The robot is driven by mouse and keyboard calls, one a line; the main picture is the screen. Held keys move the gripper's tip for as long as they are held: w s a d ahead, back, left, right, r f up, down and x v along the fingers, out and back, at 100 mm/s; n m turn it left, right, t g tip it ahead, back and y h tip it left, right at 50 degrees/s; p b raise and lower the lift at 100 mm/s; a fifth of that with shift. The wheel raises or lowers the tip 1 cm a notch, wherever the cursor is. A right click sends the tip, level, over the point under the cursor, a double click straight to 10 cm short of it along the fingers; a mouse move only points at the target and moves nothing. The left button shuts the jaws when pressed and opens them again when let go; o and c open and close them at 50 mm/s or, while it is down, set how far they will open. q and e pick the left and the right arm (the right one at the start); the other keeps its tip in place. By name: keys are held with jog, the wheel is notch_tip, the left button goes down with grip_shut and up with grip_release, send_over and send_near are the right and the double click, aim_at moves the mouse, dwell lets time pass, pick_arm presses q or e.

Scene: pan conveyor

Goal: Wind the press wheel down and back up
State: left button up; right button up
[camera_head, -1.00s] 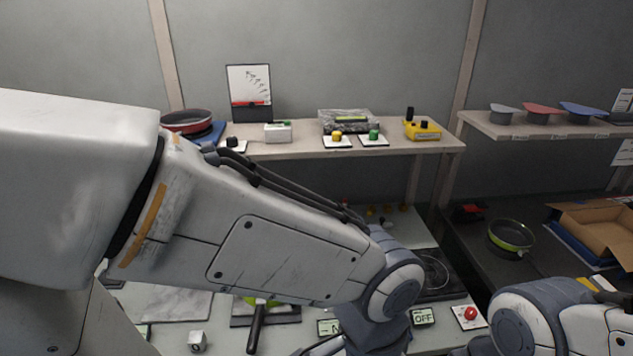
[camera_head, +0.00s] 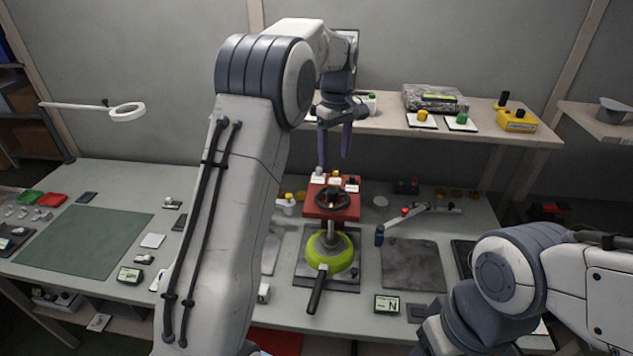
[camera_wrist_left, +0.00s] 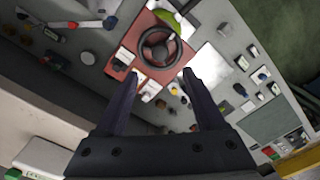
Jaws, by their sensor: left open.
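The press (camera_head: 346,211) is a red block with a dark hand wheel (camera_head: 333,198) on its top, standing on the workbench. A yellow-green pan (camera_head: 330,254) with a black handle sits in front of it on a dark plate. My left gripper (camera_head: 334,165) is open, pointing down above and behind the wheel, apart from it. In the left wrist view the wheel (camera_wrist_left: 160,47) shows beyond the two fingertips (camera_wrist_left: 160,78), with nothing between the fingers. My right arm is at the lower right of the head view; its gripper is out of frame.
A shelf (camera_head: 540,135) behind holds a yellow box (camera_head: 516,120) and push buttons. A grey slab (camera_head: 412,268) and a jointed lever (camera_head: 400,222) lie right of the press. A magnifier lamp (camera_head: 127,111) and a green mat (camera_head: 85,240) are at the left.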

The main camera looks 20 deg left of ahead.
aim_at(332, 189)
pick_arm(q)
notch_tip(332, 189, down, 10)
jog(key=shift+f+p, duration=0.15)
jog(key=shift+p, duration=1.05)
grip_shut()
jog(key=shift+a, duration=0.2)
jog(key=shift+d, duration=0.15)
